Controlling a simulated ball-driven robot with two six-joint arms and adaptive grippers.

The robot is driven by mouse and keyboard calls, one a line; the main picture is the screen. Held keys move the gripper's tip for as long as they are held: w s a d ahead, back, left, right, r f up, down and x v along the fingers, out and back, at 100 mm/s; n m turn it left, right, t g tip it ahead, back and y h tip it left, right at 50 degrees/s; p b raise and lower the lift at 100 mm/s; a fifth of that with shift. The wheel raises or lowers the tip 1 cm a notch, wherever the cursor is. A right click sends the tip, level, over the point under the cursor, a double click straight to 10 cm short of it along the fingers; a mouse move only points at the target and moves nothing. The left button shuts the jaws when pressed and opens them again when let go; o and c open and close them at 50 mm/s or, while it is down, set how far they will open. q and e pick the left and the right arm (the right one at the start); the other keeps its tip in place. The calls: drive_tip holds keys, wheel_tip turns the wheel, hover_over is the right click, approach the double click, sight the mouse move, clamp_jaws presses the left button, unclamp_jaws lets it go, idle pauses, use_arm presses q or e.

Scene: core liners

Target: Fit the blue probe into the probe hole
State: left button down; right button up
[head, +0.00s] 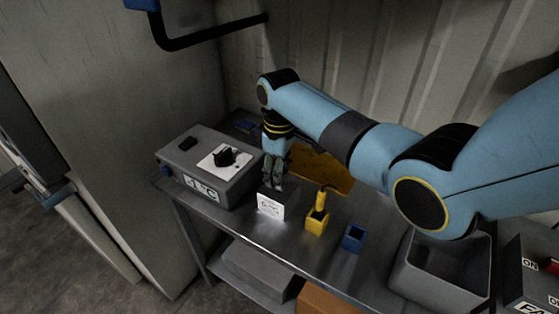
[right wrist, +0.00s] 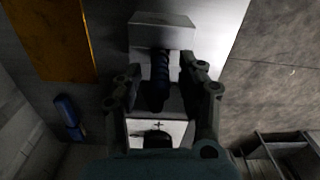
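The blue probe (right wrist: 160,75) shows in the right wrist view as a dark, ribbed handle between my right gripper's fingers. Its lower end meets a small grey block (right wrist: 162,30); how deep it sits is hidden. In the right wrist view the fingers (right wrist: 160,88) look open, with gaps beside the handle. The empty blue holder (head: 353,237) stands to the right. My left gripper is not in view.
A grey box (head: 210,163) with a dial and "-1°C" label stands left of the block. A yellow holder with a yellow probe (head: 318,212) is close on the right. A grey bin (head: 440,285) is farther right. An orange mat (head: 322,170) lies behind.

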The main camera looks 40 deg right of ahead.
wheel_tip(320, 180, up, 12)
idle(0.4)
drive_tip(key=shift+f, duration=0.15)
